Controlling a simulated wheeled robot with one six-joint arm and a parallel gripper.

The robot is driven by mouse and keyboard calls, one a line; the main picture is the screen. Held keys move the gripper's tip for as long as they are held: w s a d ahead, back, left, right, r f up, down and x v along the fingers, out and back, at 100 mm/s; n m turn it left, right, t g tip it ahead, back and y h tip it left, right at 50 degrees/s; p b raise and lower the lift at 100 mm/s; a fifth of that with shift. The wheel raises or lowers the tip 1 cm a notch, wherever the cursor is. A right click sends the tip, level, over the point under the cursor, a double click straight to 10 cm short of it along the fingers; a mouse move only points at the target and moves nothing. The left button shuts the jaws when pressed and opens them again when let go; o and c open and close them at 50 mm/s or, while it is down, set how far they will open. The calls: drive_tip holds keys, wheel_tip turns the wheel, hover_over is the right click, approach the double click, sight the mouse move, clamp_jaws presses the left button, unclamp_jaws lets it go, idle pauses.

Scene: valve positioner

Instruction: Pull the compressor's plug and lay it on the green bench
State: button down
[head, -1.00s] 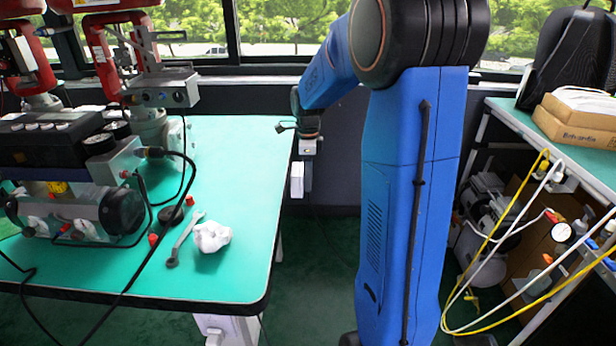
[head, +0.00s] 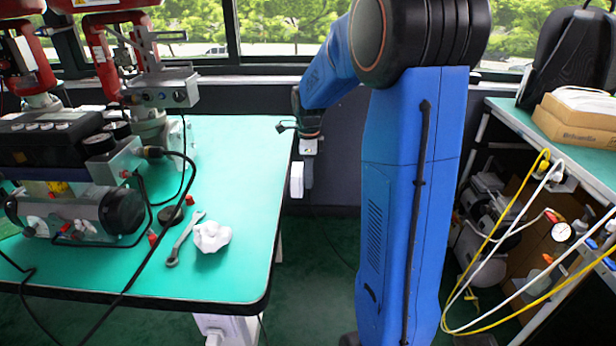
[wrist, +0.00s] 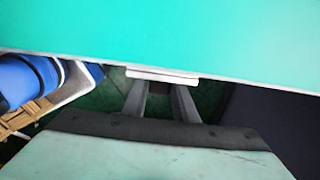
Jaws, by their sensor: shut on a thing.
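The green bench (head: 235,175) fills the left of the head view, and its edge (wrist: 160,35) crosses the top of the wrist view. My gripper (head: 308,172) hangs just beyond the bench's right edge. In the wrist view its two grey fingers (wrist: 160,88) reach towards a white block (wrist: 162,74) at the bench edge; a white block (head: 296,180) also shows there in the head view. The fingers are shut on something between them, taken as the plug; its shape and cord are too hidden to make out.
A silver machine (head: 75,215) with black cables stands on the bench at left. A wrench (head: 185,240) and crumpled white cloth (head: 211,236) lie near the front right corner. Bare green surface lies behind them. A side table (head: 560,160) with boxes and hanging cables stands at right.

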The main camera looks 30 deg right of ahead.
drive_tip(key=shift+s+d, duration=0.55)
drive_tip(key=shift+d, duration=0.3)
idle(1.1)
drive_tip(key=shift+s+d, duration=0.55)
drive_tip(key=shift+d, duration=0.25)
drive_tip(key=shift+s+d, duration=0.5)
drive_tip(key=shift+d, duration=0.25)
